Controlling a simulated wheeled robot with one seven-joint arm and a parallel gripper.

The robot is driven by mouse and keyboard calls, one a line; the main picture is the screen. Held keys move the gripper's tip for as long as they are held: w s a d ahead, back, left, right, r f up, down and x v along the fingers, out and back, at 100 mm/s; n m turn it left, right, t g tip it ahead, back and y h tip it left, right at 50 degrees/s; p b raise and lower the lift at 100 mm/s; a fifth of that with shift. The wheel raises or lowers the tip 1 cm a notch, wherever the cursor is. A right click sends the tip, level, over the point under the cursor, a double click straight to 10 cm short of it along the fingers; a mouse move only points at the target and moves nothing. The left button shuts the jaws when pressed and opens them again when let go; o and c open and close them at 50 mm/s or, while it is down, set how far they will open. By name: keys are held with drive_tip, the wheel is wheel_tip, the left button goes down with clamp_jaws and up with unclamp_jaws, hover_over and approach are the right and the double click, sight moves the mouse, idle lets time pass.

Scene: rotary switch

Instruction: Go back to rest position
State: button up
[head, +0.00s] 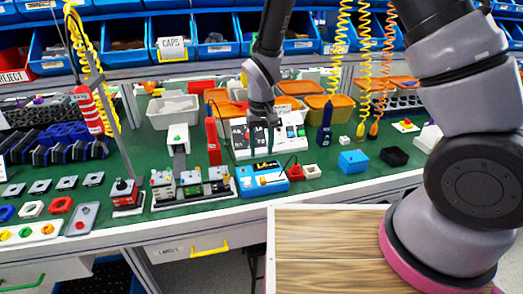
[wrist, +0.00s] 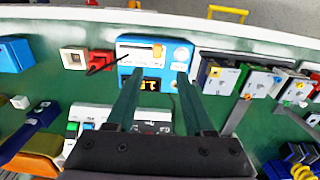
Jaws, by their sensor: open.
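My gripper (head: 262,145) points down over the middle of the green bench, above and just behind a blue meter box (head: 264,179) with a small yellow-lit display. In the wrist view its two dark green fingers stand apart with nothing between them, and the gap (wrist: 157,82) lies over the blue meter box (wrist: 155,58). The fingertips look apart from the box, though their exact height is hard to tell. A white control panel (head: 288,138) stands behind the gripper and is partly hidden by it. I cannot make out a rotary switch clearly.
Coiled yellow hoses (head: 343,50) hang behind.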

drive_tip(key=w+d+r+m+t+y, duration=0.1)
drive_tip(key=d+r, duration=0.3)
drive_tip(key=r, duration=0.3)
drive_tip(key=d+r+m+t, duration=0.1)
drive_tip(key=d+r, duration=0.4)
drive_tip(key=r, duration=0.3)
drive_tip(key=w+d+r+m+t+y, duration=0.1)
drive_tip(key=d+r+m, duration=0.1)
drive_tip(key=d+r, duration=0.35)
drive_tip(key=s+d+r+m+t, duration=0.3)
drive_tip(key=s+d+r+t, duration=0.1)
drive_tip(key=s+d+r, duration=0.8)
drive_tip(key=shift+s+r, duration=0.7)
drive_tip(key=shift+r, duration=1)
drive_tip(key=shift+d, duration=0.1)
